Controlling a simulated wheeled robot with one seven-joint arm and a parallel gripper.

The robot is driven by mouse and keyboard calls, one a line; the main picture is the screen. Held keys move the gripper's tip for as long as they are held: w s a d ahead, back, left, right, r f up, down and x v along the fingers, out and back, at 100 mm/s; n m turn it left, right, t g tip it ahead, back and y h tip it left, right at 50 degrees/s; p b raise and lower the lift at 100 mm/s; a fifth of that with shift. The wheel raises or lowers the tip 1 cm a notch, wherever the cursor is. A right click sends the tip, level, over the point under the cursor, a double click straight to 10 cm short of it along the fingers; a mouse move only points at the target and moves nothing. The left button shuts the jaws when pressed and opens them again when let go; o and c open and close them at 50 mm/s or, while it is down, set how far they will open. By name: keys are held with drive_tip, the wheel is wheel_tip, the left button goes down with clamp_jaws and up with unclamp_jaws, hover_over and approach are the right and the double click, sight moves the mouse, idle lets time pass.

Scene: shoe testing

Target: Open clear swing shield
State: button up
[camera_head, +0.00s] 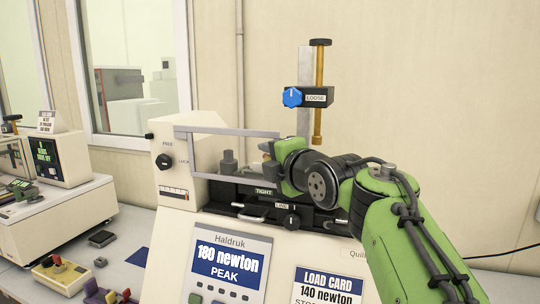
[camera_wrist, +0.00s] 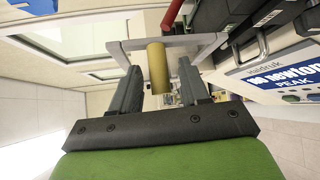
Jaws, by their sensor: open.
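The clear swing shield (camera_head: 228,132) is a see-through panel in a grey frame across the front of the white tester, and looks closed. Its frame also shows in the wrist view (camera_wrist: 118,50). A brass-coloured cylinder (camera_wrist: 157,68), apparently the shield's handle, stands out from the frame towards me. My gripper (camera_head: 270,160) is at the right end of the shield. In the wrist view, my gripper (camera_wrist: 160,72) is open, with one finger on each side of the cylinder. Gaps show beside it, so the fingers look apart from it. In the head view my wrist hides most of this spot.
A blue knob (camera_head: 292,97) marked LOOSE sits on a post above my wrist. A red bar (camera_wrist: 174,12) is near the shield in the wrist view. The tester's display (camera_head: 218,262) reads 180 newton. Another machine (camera_head: 60,155) stands at left.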

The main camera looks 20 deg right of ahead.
drive_tip(key=shift+w+a, duration=0.1)
drive_tip(key=shift+w, duration=0.15)
drive_tip(key=shift+s, duration=0.15)
drive_tip(key=shift+c, duration=0.6)
clamp_jaws()
